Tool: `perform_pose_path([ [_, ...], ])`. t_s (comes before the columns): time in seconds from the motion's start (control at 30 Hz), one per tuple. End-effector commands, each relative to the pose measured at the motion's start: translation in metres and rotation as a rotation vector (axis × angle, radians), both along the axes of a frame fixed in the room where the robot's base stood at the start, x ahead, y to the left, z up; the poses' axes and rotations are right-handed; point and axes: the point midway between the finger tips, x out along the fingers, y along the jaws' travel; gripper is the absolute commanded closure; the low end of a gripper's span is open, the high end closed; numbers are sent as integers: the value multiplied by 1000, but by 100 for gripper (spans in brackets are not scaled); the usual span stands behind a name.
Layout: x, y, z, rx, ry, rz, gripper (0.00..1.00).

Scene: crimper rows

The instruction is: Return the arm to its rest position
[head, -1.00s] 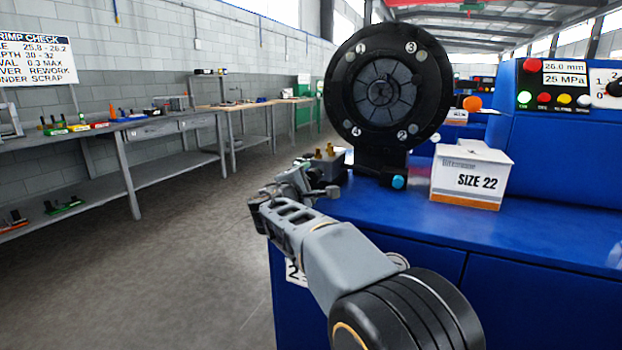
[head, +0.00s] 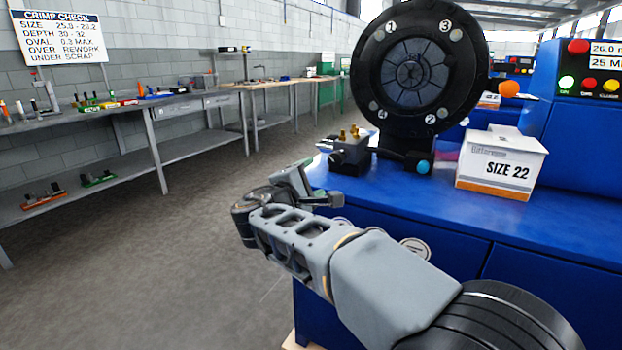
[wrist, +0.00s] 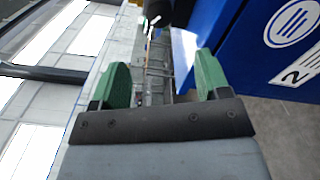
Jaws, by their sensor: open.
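My gripper (wrist: 161,85) shows in the wrist view with its two green fingers wide apart and nothing between them. In the head view my gripper (head: 302,180) is at the far end of my grey arm, left of the blue crimper bench (head: 400,192) and a little in front of its edge. The arm reaches out from the lower right, and its wrist hides most of the fingers. In the wrist view the blue cabinet front (wrist: 262,45) is close on the right.
The black crimper head (head: 412,70) stands on the bench, with a metal block with brass fittings (head: 350,152) to its left and a white SIZE 22 box (head: 501,163) to its right. Grey workbenches (head: 185,108) line the wall. The floor (head: 190,240) between is clear.

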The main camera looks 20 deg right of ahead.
Motion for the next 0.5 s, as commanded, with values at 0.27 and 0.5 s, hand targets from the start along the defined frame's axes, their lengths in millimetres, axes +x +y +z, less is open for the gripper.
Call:
perform_pose_path([
  [0.27,-1,-2,2,10,3,-4,30],
  [0.5,-35,-30,21,264,79,-90,30],
])
